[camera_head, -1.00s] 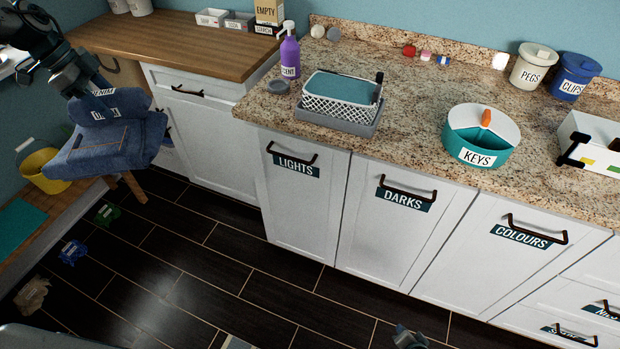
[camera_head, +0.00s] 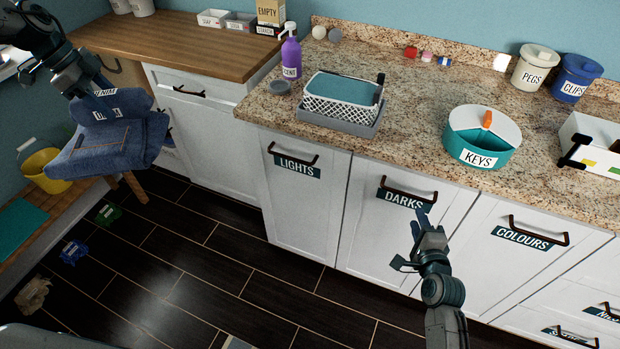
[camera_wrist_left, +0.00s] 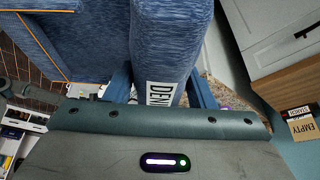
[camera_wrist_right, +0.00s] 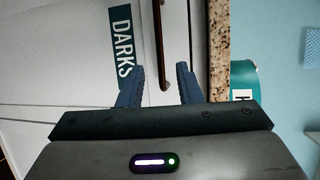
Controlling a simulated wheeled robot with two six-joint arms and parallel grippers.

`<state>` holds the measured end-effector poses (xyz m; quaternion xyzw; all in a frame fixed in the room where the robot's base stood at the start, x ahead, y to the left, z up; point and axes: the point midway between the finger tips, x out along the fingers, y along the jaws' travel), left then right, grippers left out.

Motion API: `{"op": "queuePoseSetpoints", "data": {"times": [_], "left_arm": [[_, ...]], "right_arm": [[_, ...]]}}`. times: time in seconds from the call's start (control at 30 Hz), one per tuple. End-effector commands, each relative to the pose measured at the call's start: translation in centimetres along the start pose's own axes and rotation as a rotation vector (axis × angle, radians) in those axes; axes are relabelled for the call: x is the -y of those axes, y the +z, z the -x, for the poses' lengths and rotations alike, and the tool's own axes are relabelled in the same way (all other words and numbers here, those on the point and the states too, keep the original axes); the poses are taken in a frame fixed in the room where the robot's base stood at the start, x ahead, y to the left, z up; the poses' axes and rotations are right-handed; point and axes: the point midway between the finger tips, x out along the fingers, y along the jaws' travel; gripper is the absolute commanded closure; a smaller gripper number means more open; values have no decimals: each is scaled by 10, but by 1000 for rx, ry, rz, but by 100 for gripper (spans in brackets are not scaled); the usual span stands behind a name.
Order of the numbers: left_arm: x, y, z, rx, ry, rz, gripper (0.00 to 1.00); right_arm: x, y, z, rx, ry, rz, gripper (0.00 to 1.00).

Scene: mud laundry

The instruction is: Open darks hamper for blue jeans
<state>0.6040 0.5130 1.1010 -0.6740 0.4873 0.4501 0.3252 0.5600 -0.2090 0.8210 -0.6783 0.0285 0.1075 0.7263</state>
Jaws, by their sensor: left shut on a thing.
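The darks hamper (camera_head: 384,235) is a white front in the counter, labelled DARKS, with a dark bar handle (camera_head: 409,193). It looks closed. My right gripper (camera_head: 427,226) is in front of it, just below the label. In the right wrist view its two fingers are apart with nothing between them, and the handle (camera_wrist_right: 160,45) lies beyond the fingertips, apart from them. The blue jeans (camera_head: 112,145) are folded, with a DENIM tag. My left gripper (camera_head: 90,98) is shut on them at the left, in the air. The jeans fill much of the left wrist view (camera_wrist_left: 170,40).
The lights hamper (camera_head: 303,200) and colours hamper (camera_head: 500,255) flank the darks one, both closed. Above is a granite counter with a teal keys bowl (camera_head: 470,158) and a basket (camera_head: 342,100). The dark floor in front is mostly clear; a low bench (camera_head: 50,225) stands at left.

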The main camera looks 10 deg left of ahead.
Motion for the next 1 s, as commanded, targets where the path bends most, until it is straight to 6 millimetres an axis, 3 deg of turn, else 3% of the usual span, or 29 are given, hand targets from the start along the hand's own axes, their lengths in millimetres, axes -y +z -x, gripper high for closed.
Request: {"op": "queuePoseSetpoints", "data": {"times": [0.5, 0.7, 1.0], "left_arm": [[0, -2, 4, 0, -1, 0, 100], [0, -2, 3, 0, -1, 0, 100], [0, -2, 3, 0, -1, 0, 100]], "right_arm": [[0, 0, -91, 0, 2, 2, 68], [0, 0, -106, 0, 1, 1, 68], [-1, 0, -108, 0, 2, 2, 68]]}}
